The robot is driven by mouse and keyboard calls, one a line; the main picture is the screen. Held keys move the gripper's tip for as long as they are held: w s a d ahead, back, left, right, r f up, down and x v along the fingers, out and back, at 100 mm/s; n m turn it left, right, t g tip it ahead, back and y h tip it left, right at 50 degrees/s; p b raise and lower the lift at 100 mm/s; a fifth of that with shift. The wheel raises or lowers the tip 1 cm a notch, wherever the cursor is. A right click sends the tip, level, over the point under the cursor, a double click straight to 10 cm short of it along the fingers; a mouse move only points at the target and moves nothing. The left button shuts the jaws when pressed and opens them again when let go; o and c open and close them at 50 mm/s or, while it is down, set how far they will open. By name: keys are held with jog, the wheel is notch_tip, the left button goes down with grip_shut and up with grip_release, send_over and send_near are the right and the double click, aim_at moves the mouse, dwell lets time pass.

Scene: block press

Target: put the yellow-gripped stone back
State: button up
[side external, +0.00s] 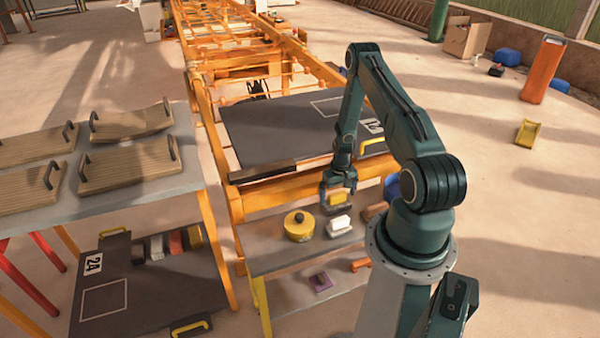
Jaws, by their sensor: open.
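My gripper (338,199) points down over the back of the grey shelf at the near end of the orange frame. It is open. A small block with a yellow top (337,198), likely the yellow-gripped stone, shows at the fingers, partly hidden by them. I cannot tell whether it stands between the fingers or just behind them, or whether it touches the shelf. A white block (339,226) lies just in front of it, and a brown block (374,211) lies to the right, partly hidden by my arm.
A round yellow lidded pot (299,228) stands left of the gripper on the grey shelf (268,263). A purple piece (321,283) and an orange piece (361,265) lie lower down. A dark board (270,135) lies behind. Wooden trays (128,163) sit on the left table.

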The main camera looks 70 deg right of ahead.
notch_tip(320, 180, up, 9)
jog(key=shift+r, duration=0.1)
dwell(0.4)
dwell(0.5)
notch_tip(320, 180, up, 16)
jog(key=n+t+h, duration=0.1)
jog(key=n, duration=0.1)
send_over(336, 193)
jog(key=w+a, duration=0.6)
jog(key=w, duration=0.1)
jog(key=w+a+r+n+t, duration=0.1)
jog(key=w+a+r+n, duration=0.1)
jog(key=a+r, duration=1)
jog(key=s+a+r+n+t, duration=0.25)
jog(key=s+a+r, duration=0.35)
jog(key=a+r, duration=0.55)
jog(key=s+a+r+n+t+y, duration=0.1)
jog(key=s+a+r+n, duration=0.1)
jog(key=s+a, duration=0.5)
jog(key=s, duration=0.3)
jog(key=shift+a, duration=0.2)
